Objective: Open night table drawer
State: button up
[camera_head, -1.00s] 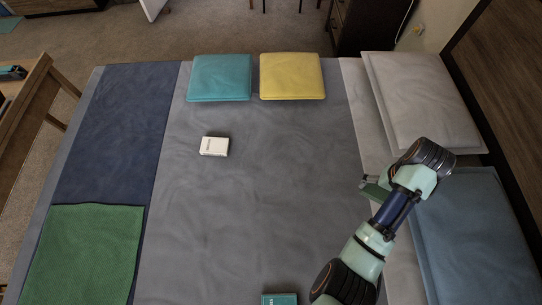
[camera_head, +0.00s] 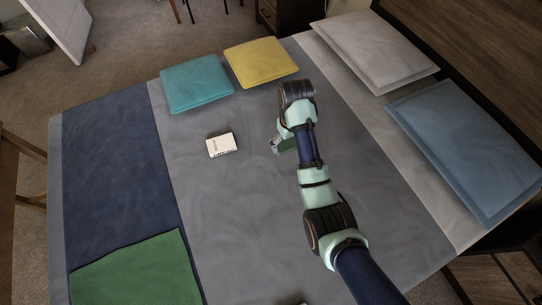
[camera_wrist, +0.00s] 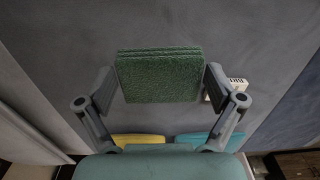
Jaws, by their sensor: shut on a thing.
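A dark cabinet with drawer fronts (camera_head: 287,14), likely the night table, stands beyond the bed at the top of the head view. Its drawers look closed, and its upper part is cut off by the picture edge. My gripper (camera_wrist: 160,88) is shut on a green, rough-textured folded cloth or pad (camera_wrist: 158,76), with one finger on each side of it. In the head view the green piece (camera_head: 288,146) shows partly behind my wrist, above the grey bedspread. My gripper is well apart from the cabinet.
The bed holds a teal cushion (camera_head: 197,83), a yellow cushion (camera_head: 261,62), a white box or book (camera_head: 221,145), a green mat (camera_head: 140,274) and pale (camera_head: 375,50) and blue (camera_head: 465,145) pillows. A wooden surface (camera_head: 515,272) shows at lower right. Floor (camera_head: 120,70) is open at upper left.

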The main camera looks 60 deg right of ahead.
aim_at(285, 171)
jog(key=f+b, duration=0.3)
jog(key=f, duration=0.6)
jog(key=f+b, duration=0.4)
jog(key=f, duration=0.5)
jog(key=shift+a+f+b, duration=0.2)
jog(key=shift+f+b, duration=0.1)
jog(key=shift+f, duration=0.1)
jog(key=shift+r, duration=0.15)
jog(key=o, duration=0.9)
jog(key=shift+f, duration=0.2)
jog(key=shift+c, duration=0.2)
notch_tip(285, 171, up, 12)
jog(key=p, duration=0.6)
jog(key=shift+r, duration=0.2)
